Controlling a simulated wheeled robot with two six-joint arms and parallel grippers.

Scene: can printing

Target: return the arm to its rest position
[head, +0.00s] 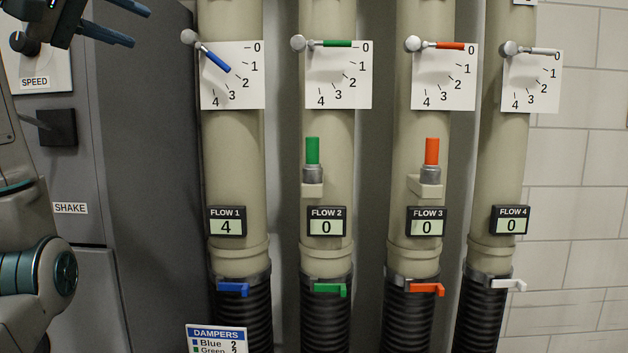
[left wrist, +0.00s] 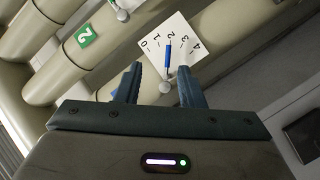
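My left gripper (head: 142,27) is at the top left of the head view, beside the speed panel and left of the first pipe's blue damper lever (head: 215,61). Its two fingers are apart with nothing between them. In the left wrist view the gripper (left wrist: 160,78) is also open, with the blue lever (left wrist: 168,55) and its white dial (left wrist: 185,42) beyond the fingertips. The lever points at about 2 on the dial (head: 245,92) and looks clear of the fingers. My right gripper is not in view.
Green (head: 338,43), orange (head: 450,45) and white (head: 543,51) levers point at 0 on the other pipes. The flow 1 display (head: 227,226) reads 4; the others read 0. A grey cabinet (head: 140,140) stands close on the left. A dampers sign (head: 216,333) is below.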

